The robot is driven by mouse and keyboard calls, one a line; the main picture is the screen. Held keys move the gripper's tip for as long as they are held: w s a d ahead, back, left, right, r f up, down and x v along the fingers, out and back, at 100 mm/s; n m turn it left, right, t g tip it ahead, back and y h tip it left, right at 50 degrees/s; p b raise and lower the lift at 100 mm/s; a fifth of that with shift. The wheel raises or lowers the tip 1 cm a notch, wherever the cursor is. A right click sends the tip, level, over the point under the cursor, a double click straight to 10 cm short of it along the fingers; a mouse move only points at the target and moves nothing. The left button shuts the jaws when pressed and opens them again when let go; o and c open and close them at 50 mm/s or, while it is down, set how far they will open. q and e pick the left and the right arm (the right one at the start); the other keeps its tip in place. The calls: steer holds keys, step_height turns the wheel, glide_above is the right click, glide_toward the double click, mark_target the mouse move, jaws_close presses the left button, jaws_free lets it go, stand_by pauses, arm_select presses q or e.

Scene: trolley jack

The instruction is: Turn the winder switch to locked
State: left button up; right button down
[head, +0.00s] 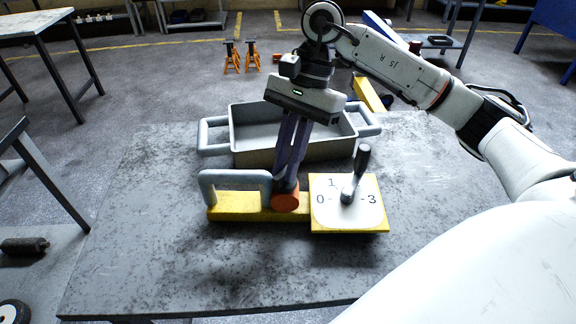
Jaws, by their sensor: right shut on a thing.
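A yellow fixture (240,208) lies on the grey worktable, with a grey loop handle (235,178) at its left end. A round orange-red knob (285,203) sits on it beside the handle. A pale dial plate (330,215) at its right end shows 0, 1 and 3. A dark-gripped lever (361,163) rises from the plate, leaning up and slightly right; it may hide another number. My right gripper (287,183) points down from above, its fingers shut on the orange-red knob. The fingers cover the knob's top, and I see no locked mark. My left gripper is out of view.
A grey tray (255,157) with side handles stands just behind the fixture. The worktable's (160,240) left and front areas are clear. Orange stands (252,55) are on the floor behind. Another table (40,25) stands at the back left.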

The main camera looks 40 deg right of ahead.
steer(key=n+g+b, duration=0.1)
steer(key=n, duration=0.1)
steer(key=shift+w+n, duration=0.1)
steer(key=shift+n, duration=0.3)
steer(key=n, duration=0.2)
steer(key=n+g+h, duration=0.1)
steer(key=n, duration=0.1)
steer(key=shift+w+a+r+h, duration=0.1)
steer(key=shift+a+h, duration=0.05)
steer(key=shift+h, duration=0.15)
steer(key=shift+n+p, duration=0.3)
steer(key=shift+p, duration=0.05)
steer(key=c, duration=1.8)
jaws_free()
steer(key=shift+o, duration=0.2)
